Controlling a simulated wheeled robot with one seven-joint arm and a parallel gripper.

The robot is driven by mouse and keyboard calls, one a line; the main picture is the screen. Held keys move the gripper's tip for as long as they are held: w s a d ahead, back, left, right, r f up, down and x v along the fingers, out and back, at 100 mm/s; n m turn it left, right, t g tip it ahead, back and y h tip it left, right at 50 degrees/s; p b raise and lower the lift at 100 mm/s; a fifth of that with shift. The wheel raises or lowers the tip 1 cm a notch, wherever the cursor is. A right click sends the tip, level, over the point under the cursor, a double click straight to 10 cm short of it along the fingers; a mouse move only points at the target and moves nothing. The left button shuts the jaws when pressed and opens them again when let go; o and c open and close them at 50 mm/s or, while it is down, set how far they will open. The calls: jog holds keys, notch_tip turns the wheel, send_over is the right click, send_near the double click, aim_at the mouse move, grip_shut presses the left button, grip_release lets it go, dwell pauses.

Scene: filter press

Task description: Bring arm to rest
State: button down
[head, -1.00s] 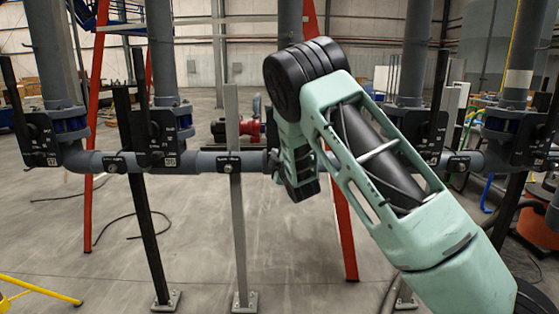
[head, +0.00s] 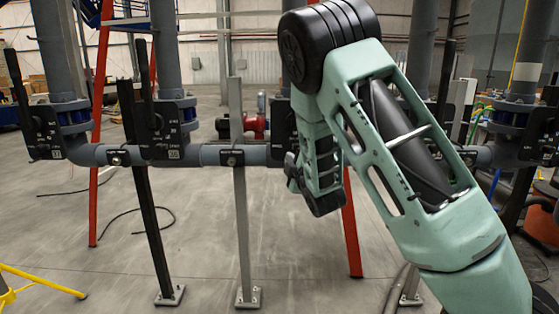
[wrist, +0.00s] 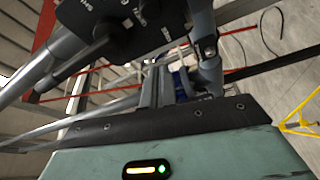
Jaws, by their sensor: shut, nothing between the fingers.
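My mint-green arm (head: 400,150) rises from the lower right of the head view, bends at a black joint near the top, and its forearm hangs down from there. My gripper (head: 293,173) shows only in part at the left of the hanging forearm, in front of the grey pipe run; it is shut and holds nothing. The rest of it is hidden behind the forearm. In the wrist view, the mint housing with a black edge strip fills the bottom, and the fingertips are hard to tell from the pipework behind.
A grey horizontal pipe (head: 215,155) with black valve plates (head: 172,130) crosses behind the arm. Grey posts (head: 241,230) and red legs (head: 350,230) stand on the floor. An orange machine (head: 543,222) is at the right, a yellow stand (head: 40,284) at the lower left.

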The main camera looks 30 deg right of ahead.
jog(key=shift+a, duration=0.1)
jog(key=s+a+f+m+g+y+p, duration=0.2)
jog(key=s+a+g+y, duration=0.3)
jog(key=a, duration=0.8)
jog(key=s+a+f+m+g+y+p, duration=0.1)
jog(key=s+a+f+m+g+y, duration=0.15)
jog(key=s+a+g, duration=0.75)
jog(key=s+a+r+g+h+p, duration=0.1)
jog(key=s+a, duration=0.3)
jog(key=s, duration=0.7)
jog(key=s+a+r+g+h+p, duration=0.1)
jog(key=s+a, duration=0.4)
jog(key=s, duration=0.7)
jog(key=shift+s+a+r+g, duration=0.2)
jog(key=shift+s+r+g, duration=0.05)
jog(key=shift+r+g, duration=0.45)
